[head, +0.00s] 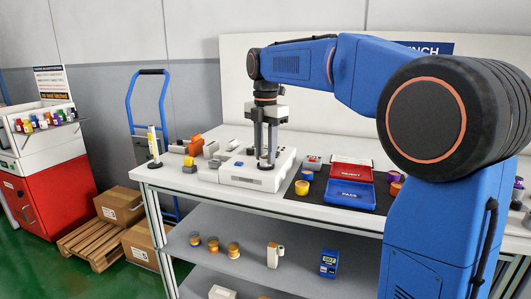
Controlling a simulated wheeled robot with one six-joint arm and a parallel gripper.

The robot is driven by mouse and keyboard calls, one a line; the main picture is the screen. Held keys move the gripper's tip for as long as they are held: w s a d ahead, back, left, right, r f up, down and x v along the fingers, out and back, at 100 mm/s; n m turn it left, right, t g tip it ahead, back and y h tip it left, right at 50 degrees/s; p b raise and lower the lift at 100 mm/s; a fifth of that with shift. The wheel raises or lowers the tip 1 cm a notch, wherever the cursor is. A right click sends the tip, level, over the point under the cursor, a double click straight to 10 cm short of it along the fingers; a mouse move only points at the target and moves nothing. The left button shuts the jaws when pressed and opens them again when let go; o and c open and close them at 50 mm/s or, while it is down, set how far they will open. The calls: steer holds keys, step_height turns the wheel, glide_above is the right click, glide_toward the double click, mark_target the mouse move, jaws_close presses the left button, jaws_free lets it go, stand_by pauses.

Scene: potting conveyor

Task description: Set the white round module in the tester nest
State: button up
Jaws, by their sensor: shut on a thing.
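My gripper (266,157) points straight down over the white tester box (245,178) on the bench. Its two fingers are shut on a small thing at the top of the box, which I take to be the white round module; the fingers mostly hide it. The fingertips are at or just above a dark round spot on the box top, which looks like the nest. I cannot tell whether the module touches the nest or sits inside it.
A red tray (352,172) and a blue PASS tray (350,194) lie on a dark mat right of the tester. Yellow and purple round parts stand beside them. Small blocks and an orange part (194,146) crowd the left. The bench's front edge (330,217) is mostly clear.

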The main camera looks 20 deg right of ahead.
mark_target(265, 159)
steer(key=shift+f, duration=0.15)
steer(key=o, duration=1.1)
step_height(265, 159, up, 12)
steer(key=shift+r, duration=0.15)
steer(key=s+d+f+m+t, duration=0.1)
steer(key=s+d+f+m, duration=0.1)
steer(key=s+f+m, duration=0.6)
steer(key=s+d+f+m+t, duration=0.2)
steer(key=s+f+m, duration=0.6)
steer(key=s+f, duration=0.5)
steer(key=s+d+f+m+t, duration=0.1)
steer(key=s+d+f+m, duration=0.2)
steer(key=s+f+m, duration=0.5)
steer(key=shift+s+f+t, duration=0.15)
steer(key=shift+s+f, duration=0.3)
steer(key=shift+s, duration=0.3)
steer(key=shift+s+f+t, duration=0.1)
steer(key=shift+s+f, duration=0.3)
steer(key=shift+s, duration=0.3)
steer(key=shift+s+f+t, duration=0.15)
steer(key=shift+s+f, duration=0.3)
steer(key=shift+s, duration=0.3)
